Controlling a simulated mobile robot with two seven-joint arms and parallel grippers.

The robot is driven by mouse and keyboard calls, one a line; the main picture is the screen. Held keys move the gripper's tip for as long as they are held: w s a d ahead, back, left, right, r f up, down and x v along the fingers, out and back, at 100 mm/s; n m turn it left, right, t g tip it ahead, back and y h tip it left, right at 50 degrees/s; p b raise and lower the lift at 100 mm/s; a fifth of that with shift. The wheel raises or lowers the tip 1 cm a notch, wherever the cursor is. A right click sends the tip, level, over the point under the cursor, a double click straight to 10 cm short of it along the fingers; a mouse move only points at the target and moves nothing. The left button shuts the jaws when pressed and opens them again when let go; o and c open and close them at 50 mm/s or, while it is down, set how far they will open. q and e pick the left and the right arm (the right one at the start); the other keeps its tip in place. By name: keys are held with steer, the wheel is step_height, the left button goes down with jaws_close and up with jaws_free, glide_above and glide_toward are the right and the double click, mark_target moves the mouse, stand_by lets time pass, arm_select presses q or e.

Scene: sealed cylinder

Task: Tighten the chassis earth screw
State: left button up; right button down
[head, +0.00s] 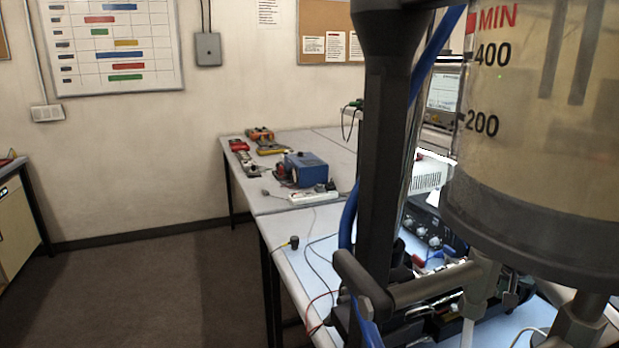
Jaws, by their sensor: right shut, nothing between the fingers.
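The chassis earth screw cannot be made out in the head view. An open chassis or equipment unit (432,232) with dark knobs lies on the bench, partly hidden behind a dark upright post (379,150) and a large clear cylinder (530,130). My right gripper is hard to pick out among the dark parts at the lower right, largely covered by the post and cylinder. It is shut with nothing in it. Whether it touches anything cannot be seen. My left gripper is not in view.
The cylinder, marked MIN, 400 and 200, blocks much of the right side. A blue box (306,169), a white power strip (313,197) and several meters stand on the back bench (240,191). Loose cables cross the near bench. The floor (150,290) at left is clear.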

steer(key=shift+f, duration=0.45)
steer(key=shift+w+d+r, duration=0.1)
steer(key=shift+w+d, duration=0.05)
steer(key=shift+w, duration=0.15)
stand_by(0.4)
steer(key=shift+w+a+p, duration=0.2)
steer(key=shift+a+p, duration=0.05)
steer(key=shift+p, duration=0.15)
steer(key=shift+w+a, duration=0.35)
steer(key=shift+a, duration=0.05)
steer(key=shift+d, duration=0.2)
stand_by(0.6)
